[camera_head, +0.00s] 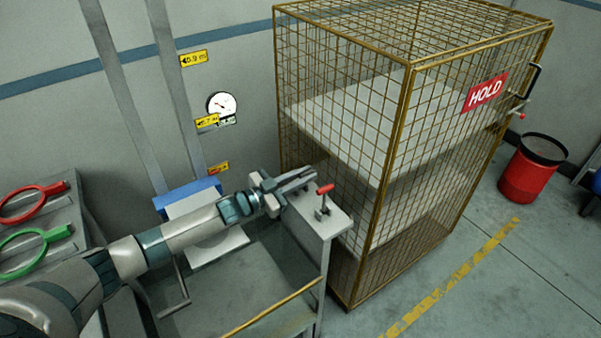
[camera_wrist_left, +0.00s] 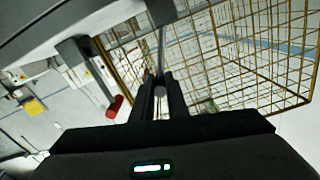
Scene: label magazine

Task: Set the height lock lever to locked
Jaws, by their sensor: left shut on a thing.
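A lever with a red grip (camera_head: 325,189) and a grey stem stands on the light top of a post (camera_head: 322,221) at the end of the cart. My left gripper (camera_head: 303,178) is over the post top, just left of the red grip. In the wrist view its fingers (camera_wrist_left: 160,95) are closed around a thin grey rod (camera_wrist_left: 161,50). I cannot tell what the rod belongs to. No locked marking is readable. My right gripper is not in view.
A yellow wire cage (camera_head: 408,130) with a HOLD sign (camera_head: 485,92) stands close behind the post. Red (camera_head: 30,203) and green (camera_head: 35,248) ring-shaped tools lie at the left. A red bin (camera_head: 532,170) is at the right. Floor at the lower right is clear.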

